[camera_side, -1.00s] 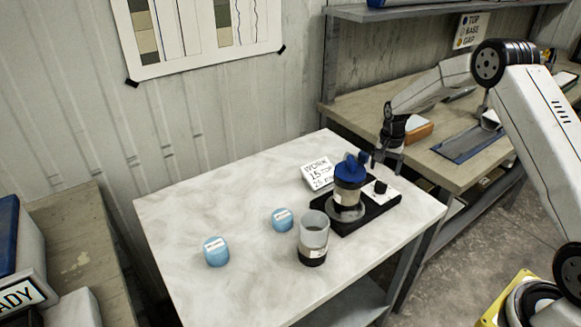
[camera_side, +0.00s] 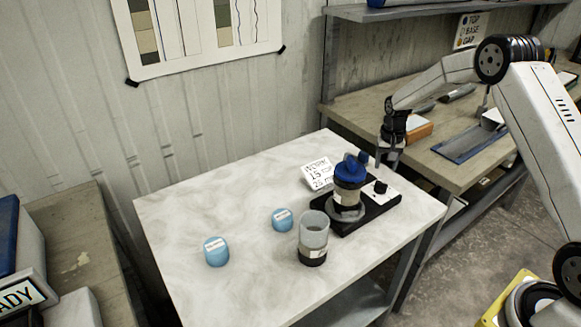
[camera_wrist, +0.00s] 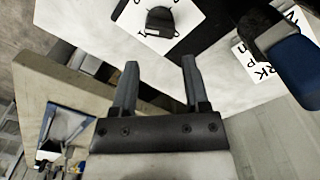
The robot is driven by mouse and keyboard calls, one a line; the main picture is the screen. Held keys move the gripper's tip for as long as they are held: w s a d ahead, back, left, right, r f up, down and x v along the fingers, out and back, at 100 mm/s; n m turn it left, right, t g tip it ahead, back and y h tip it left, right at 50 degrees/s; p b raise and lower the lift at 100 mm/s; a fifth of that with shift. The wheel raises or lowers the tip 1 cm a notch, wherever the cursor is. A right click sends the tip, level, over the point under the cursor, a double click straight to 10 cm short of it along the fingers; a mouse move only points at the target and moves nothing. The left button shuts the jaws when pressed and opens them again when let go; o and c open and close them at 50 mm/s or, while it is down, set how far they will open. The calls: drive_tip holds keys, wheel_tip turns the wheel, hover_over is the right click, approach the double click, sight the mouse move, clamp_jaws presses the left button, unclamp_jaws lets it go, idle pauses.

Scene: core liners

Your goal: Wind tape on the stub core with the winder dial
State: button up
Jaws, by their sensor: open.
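The winder is a black base (camera_side: 372,211) at the right of the white table. Its black dial (camera_side: 381,187) sits on a white panel; the dial also shows at the top of the wrist view (camera_wrist: 160,20). The stub core (camera_side: 347,193), a clear-and-dark cylinder with a blue top (camera_side: 351,167), stands upright on the winder. The blue top partly shows in the wrist view (camera_wrist: 297,62). My gripper (camera_side: 391,158) is open and empty, above and behind the dial. In the wrist view, the fingers (camera_wrist: 159,64) are apart with the dial beyond their tips.
A clear cup-like liner with a dark base (camera_side: 313,240) stands in front. The table's left part is clear.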

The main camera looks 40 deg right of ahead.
sight(382, 182)
drive_tip(key=n, duration=0.7)
drive_tip(key=shift+r, duration=0.2)
drive_tip(key=n, duration=0.7)
drive_tip(key=shift+r, duration=0.2)
drive_tip(key=shift+f, duration=0.1)
drive_tip(key=shift+f, duration=3.85)
clamp_jaws()
